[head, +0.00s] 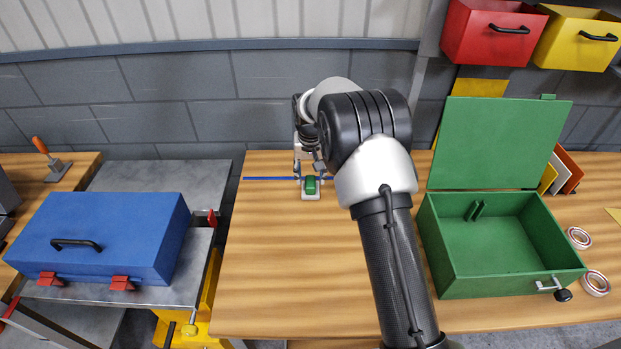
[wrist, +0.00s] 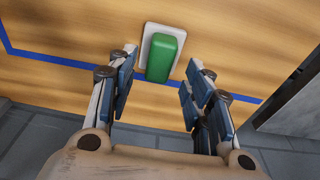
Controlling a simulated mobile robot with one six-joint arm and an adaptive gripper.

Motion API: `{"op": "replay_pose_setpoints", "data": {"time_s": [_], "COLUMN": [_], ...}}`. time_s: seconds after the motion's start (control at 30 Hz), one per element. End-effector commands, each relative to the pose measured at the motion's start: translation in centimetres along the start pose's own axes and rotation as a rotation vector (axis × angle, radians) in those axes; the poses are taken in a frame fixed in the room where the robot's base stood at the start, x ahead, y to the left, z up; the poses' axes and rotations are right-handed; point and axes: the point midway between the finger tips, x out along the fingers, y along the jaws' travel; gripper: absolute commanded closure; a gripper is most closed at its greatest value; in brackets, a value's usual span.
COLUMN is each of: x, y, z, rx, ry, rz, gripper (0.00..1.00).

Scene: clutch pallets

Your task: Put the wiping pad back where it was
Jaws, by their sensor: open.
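The wiping pad (head: 310,185) is a green block on a pale base, lying on the wooden table near its back edge. It also shows in the wrist view (wrist: 165,55), upper middle, by a blue line on the table. My gripper (head: 309,176) is at the pad in the head view, partly hidden by my wrist. In the wrist view my gripper (wrist: 158,80) is open, with a finger to each side of the pad's near end. I cannot tell whether the fingers touch it.
An open green box (head: 500,285) with its lid up stands on the right of the wooden table (head: 290,270). A closed blue case (head: 110,230) lies on a grey surface at left. Two tape rolls (head: 595,283) lie at far right. The table's front middle is clear.

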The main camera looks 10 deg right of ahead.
Motion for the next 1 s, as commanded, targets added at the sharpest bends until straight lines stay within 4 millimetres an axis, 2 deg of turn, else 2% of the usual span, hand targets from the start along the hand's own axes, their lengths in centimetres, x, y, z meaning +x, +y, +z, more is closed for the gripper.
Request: {"op": "replay_pose_setpoints", "data": {"time_s": [0.03, 0.2, 0.47, 0.57, 0.63, 0.77, 0.9, 1.0], "x": [-1.6, -5.0, -7.8, -9.6, -11.7, -17.1, -22.5, -25.8], "y": [0.0, 0.0, 0.0, 0.1, 0.4, 1.2, 2.2, 3.1], "z": [-0.1, 0.0, 0.0, 0.4, 1.1, 3.7, 7.7, 11.0], "rx": [0.000, 0.000, 0.000, -0.004, -0.011, -0.030, -0.053, -0.071], "ry": [0.002, 0.001, 0.001, 0.009, 0.021, 0.050, 0.080, 0.104], "rz": [-0.001, 0.000, -0.001, -0.003, -0.006, -0.014, -0.023, -0.028], "gripper": [0.54, 0.54, 0.54, 0.54, 0.54, 0.54, 0.54, 0.54]}}
